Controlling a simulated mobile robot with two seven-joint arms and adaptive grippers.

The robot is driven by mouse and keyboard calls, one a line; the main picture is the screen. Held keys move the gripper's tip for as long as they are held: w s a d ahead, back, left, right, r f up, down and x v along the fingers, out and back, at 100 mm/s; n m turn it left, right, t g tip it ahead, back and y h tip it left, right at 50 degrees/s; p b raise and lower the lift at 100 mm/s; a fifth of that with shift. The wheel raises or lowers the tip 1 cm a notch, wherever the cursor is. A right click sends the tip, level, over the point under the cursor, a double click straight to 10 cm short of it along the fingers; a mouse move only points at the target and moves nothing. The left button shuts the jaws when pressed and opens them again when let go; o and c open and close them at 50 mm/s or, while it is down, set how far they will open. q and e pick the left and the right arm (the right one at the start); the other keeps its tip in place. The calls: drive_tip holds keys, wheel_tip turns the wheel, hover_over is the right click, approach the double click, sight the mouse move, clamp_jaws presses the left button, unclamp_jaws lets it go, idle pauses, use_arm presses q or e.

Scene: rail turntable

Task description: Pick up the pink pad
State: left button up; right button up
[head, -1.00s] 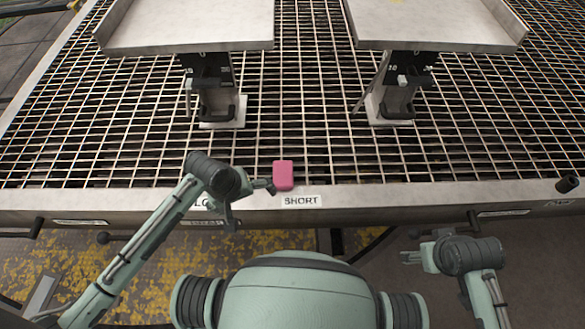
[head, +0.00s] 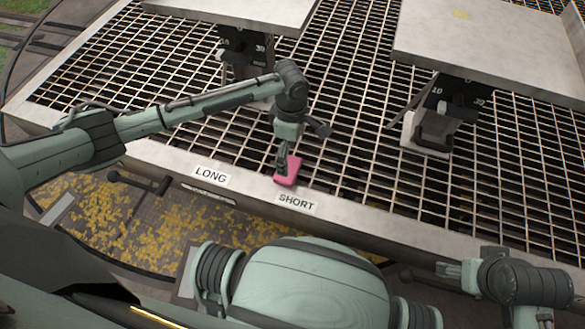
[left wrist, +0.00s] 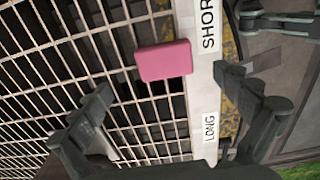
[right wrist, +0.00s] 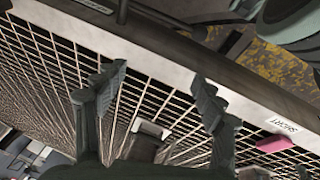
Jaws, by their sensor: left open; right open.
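The pink pad (head: 290,171) lies at the front edge of the metal grating, by the SHORT label. My left gripper (head: 283,165) is above and just left of the pad in the head view, pointing down, and hides a little of it. In the left wrist view the pad (left wrist: 165,60) lies beyond the open fingertips of the left gripper (left wrist: 168,82), with nothing between the fingers. My right gripper (right wrist: 160,85) is open and empty. The pad (right wrist: 274,143) shows at the right of the right wrist view, outside its fingers.
The SHORT label (head: 297,203) and LONG label (head: 211,177) are on the pale front rim (head: 345,215). Two raised trays (head: 490,45) on clamped posts stand farther back on the grating. The grating around the pad is clear.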

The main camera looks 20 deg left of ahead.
use_arm(q)
drive_tip(key=f, duration=0.2)
drive_tip(key=a+f+b, duration=0.1)
drive_tip(key=f, duration=0.1)
drive_tip(key=shift+s+f, duration=0.2)
wheel_tip(320, 180, down, 3)
drive_tip(key=shift+r, duration=0.1)
use_arm(e)
drive_tip(key=w+a+r+t, duration=0.1)
drive_tip(key=w+a+r+t+y, duration=0.1)
drive_tip(key=w+a+r, duration=0.1)
drive_tip(key=shift+w+a+n+t, duration=0.15)
drive_tip(key=shift+w+n+t, duration=0.15)
drive_tip(key=shift+t, duration=0.1)
use_arm(q)
drive_tip(key=shift+s, duration=0.1)
drive_tip(key=c, duration=1.2)
